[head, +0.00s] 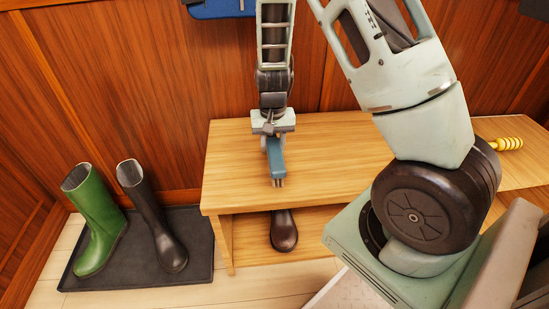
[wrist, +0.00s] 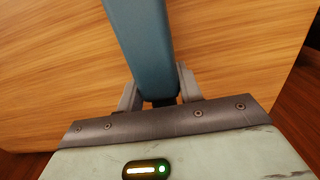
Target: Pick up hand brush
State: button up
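The hand brush shows as a long blue piece (head: 276,157) over the bench in the head view. It also fills the upper middle of the wrist view (wrist: 143,45). My gripper (wrist: 160,88) points down over the bench, and its grey fingers sit on both sides of the blue piece, close against it. The brush appears held in the fingers. Its bristles cannot be made out. Small grey prongs show at its lower end in the head view; whether they are my fingertips is hard to tell.
The wooden bench (head: 325,150) is mostly clear on top. A dark boot or shoe (head: 284,231) is on its lower shelf. A green boot (head: 96,215) and a dark boot (head: 153,218) stand on a black tray (head: 142,281) at left. A yellow ribbed object (head: 508,143) lies at right.

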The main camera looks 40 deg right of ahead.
aim_at(273, 138)
grip_shut()
notch_tip(273, 138, up, 10)
jog(key=p, duration=0.4)
